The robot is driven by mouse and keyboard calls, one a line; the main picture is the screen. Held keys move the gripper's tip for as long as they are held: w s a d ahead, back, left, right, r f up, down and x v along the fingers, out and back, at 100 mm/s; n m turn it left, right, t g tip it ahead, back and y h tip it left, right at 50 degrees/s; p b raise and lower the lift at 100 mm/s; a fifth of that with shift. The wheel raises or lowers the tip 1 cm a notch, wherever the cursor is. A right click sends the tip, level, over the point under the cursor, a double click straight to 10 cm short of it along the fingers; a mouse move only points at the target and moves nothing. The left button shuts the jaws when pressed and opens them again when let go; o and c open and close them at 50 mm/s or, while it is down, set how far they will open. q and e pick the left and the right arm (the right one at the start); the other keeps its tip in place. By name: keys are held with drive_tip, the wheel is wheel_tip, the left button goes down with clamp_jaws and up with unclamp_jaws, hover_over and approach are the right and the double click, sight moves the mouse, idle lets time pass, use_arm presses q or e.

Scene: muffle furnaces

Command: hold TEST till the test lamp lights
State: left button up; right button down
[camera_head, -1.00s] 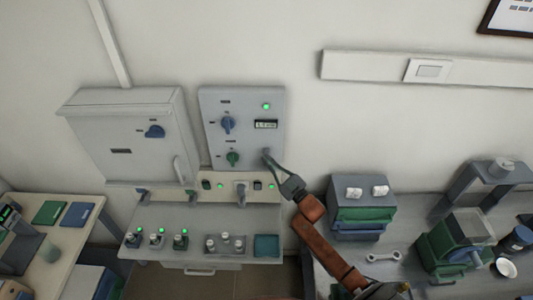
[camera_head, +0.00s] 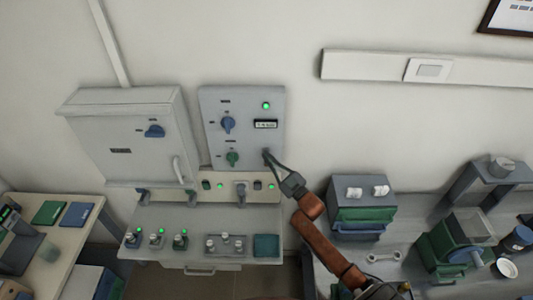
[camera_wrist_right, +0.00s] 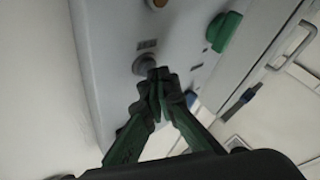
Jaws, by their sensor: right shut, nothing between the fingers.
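A grey control panel (camera_head: 275,140) hangs on the wall. It bears a blue knob (camera_head: 228,124), a green knob (camera_head: 232,158), a small display (camera_head: 265,124) and a lit green lamp (camera_head: 266,105). In the right wrist view, a round grey button (camera_wrist_right: 146,63) stands out below a small label too blurred to read. My right gripper (camera_head: 267,154) is shut and empty at the panel's lower right. Its fingertips (camera_wrist_right: 158,75) are at the button's edge and seem to touch it; I cannot tell whether it is pressed. My left gripper is not in view.
A grey cabinet (camera_head: 120,140) with a blue knob hangs left of the panel. Below is a shelf with several switches and a teal tray (camera_head: 266,246). A green-and-grey box (camera_head: 362,215) stands on the right bench near my right arm, with a wrench (camera_head: 383,257) before it.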

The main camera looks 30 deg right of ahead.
drive_tip(key=shift+w+d, duration=0.15)
drive_tip(key=shift+w, duration=0.15)
drive_tip(key=shift+s, duration=0.15)
idle(0.5)
drive_tip(key=shift+s+a+p, duration=0.45)
drive_tip(key=shift+s+a, duration=0.05)
drive_tip(key=shift+s, duration=0.15)
drive_tip(key=shift+s, duration=0.1)
drive_tip(key=shift+s+a+p, duration=0.45)
drive_tip(key=shift+s, duration=0.25)
drive_tip(key=shift+s+a+p, duration=0.4)
drive_tip(key=shift+s, duration=0.25)
drive_tip(key=shift+s+a+p, duration=0.45)
drive_tip(key=shift+s, duration=0.25)
